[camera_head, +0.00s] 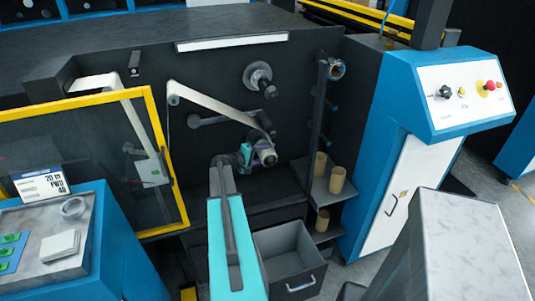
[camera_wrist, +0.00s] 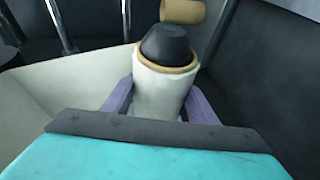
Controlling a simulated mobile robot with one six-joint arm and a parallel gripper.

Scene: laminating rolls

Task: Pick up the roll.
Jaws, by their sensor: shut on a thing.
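The roll (camera_wrist: 160,92) is white with a brown core rim, and a dark spindle end shows inside the core in the wrist view. The purple fingers of my gripper (camera_wrist: 160,100) lie on both sides of the roll and are shut on it. A pale web (camera_wrist: 75,85) runs in the wrist view from the left toward the roll; whether it joins the roll cannot be told. In the head view my gripper (camera_head: 256,158) is at the machine's dark front panel, and it and my arm hide most of the roll.
An empty-looking grey drawer (camera_head: 290,252) stands open below. Brown cores (camera_head: 321,163) stand on shelves to the right. An upper spindle (camera_head: 260,78) juts from the panel. A yellow-framed guard (camera_head: 165,160) is at left, and a blue control cabinet (camera_head: 400,130) at right.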

